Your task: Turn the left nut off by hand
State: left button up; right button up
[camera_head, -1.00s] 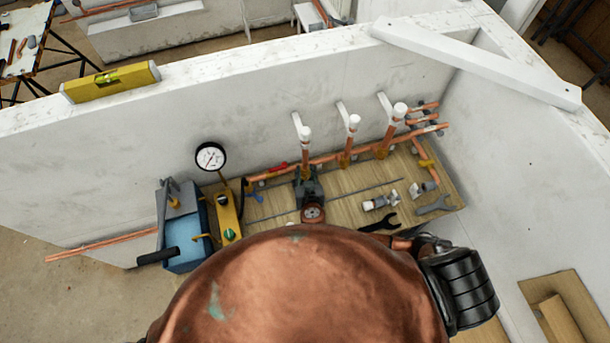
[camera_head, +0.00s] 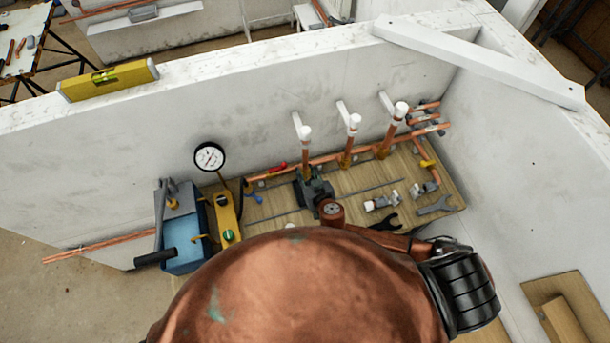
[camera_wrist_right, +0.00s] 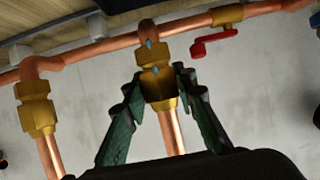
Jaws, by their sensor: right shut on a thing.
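Three upright copper pipes with white caps stand at the back wall. The left nut is the brass one at the foot of the leftmost pipe (camera_head: 306,155). In the right wrist view, the left nut (camera_wrist_right: 159,88) sits between the two fingers of my right gripper (camera_wrist_right: 161,73), which press on its sides. In the head view my right gripper (camera_head: 307,179) reaches over the board at that pipe's foot and mostly hides the nut. The middle pipe's brass nut (camera_wrist_right: 37,115) shows to the left in the wrist view. My left gripper is not in view.
A red lever (camera_wrist_right: 215,40) is close beside the held nut. A yellow pump with a gauge (camera_head: 209,157) and a blue tank (camera_head: 182,233) stand left. White walls bound the bay.

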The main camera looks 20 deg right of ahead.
jog(key=shift+d+f, duration=0.1)
jog(key=shift+n+y+b, duration=0.45)
jog(key=shift+n+y, duration=0.35)
jog(key=shift+n, duration=0.1)
jog(key=shift+n+g+y, duration=0.3)
jog(key=shift+n+y, duration=0.2)
jog(key=shift+y, duration=0.2)
jog(key=o, duration=1.1)
jog(key=p+v, duration=0.3)
jog(key=v, duration=0.7)
